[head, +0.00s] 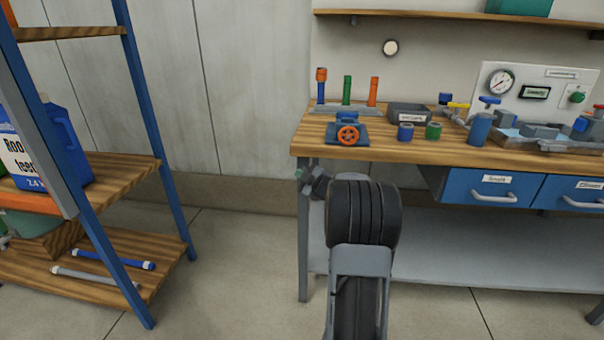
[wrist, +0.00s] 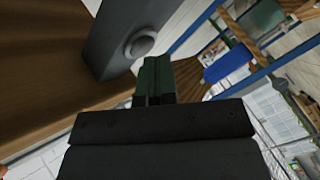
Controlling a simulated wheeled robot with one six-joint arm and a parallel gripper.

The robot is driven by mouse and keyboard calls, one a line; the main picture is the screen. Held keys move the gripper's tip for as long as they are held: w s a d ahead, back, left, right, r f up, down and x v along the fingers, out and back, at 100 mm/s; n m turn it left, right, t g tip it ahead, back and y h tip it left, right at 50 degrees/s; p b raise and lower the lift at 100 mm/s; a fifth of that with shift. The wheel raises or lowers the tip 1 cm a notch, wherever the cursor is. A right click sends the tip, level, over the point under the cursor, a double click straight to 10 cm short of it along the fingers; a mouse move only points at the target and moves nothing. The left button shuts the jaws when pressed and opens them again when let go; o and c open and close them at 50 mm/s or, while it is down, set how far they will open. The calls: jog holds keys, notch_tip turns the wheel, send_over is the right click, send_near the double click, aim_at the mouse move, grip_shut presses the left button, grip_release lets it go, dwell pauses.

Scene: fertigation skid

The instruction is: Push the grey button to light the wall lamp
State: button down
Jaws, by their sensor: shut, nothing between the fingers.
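The grey button (wrist: 140,43) is a round knob on the grey front leg of the workbench, seen in the wrist view. My gripper (wrist: 157,68) has dark green fingers, shut and empty. Its fingertips are close to the button, just below and right of it in the wrist view; I cannot tell whether they touch. In the head view my gripper (head: 301,175) is at the bench's left front leg, partly behind my arm, and the button cannot be made out. The round, pale wall lamp (head: 390,47) is above the bench; I cannot tell whether it is lit.
The wooden workbench (head: 480,155) holds a blue valve with an orange wheel (head: 348,134), cups and a gauge panel (head: 535,93). Blue drawers (head: 492,190) hang under its top. A blue-framed shelf (head: 140,100) stands at left. Floor between shelf and bench is clear.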

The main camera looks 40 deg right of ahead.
jog(key=shift+s+a, duration=0.2)
jog(key=shift+s, duration=0.05)
jog(key=s+a+b, duration=0.1)
jog(key=s+a, duration=0.3)
jog(key=shift+s, duration=0.15)
dwell(0.5)
jog(key=shift+a+r, duration=0.1)
dwell(0.4)
jog(key=s+a+r+m+g+h+p, duration=0.2)
jog(key=a+r+m+p, duration=0.15)
jog(key=r+p, duration=0.45)
jog(key=s+a+r+m+g+h+p, duration=0.1)
jog(key=a+r+m+g+h+p, duration=0.15)
jog(key=a+r+p, duration=0.45)
jog(key=s+a+r+m+g+y+p, duration=0.2)
jog(key=s+a+r+g+p, duration=0.2)
jog(key=s+a+p, duration=0.3)
jog(key=s+a+r+m+g+y+p, duration=0.2)
jog(key=s+a+r+g+p, duration=0.3)
jog(key=s+p, duration=0.5)
jog(key=s+a+r, duration=0.1)
jog(key=s+a, duration=0.1)
jog(key=shift+s+a+r, duration=0.35)
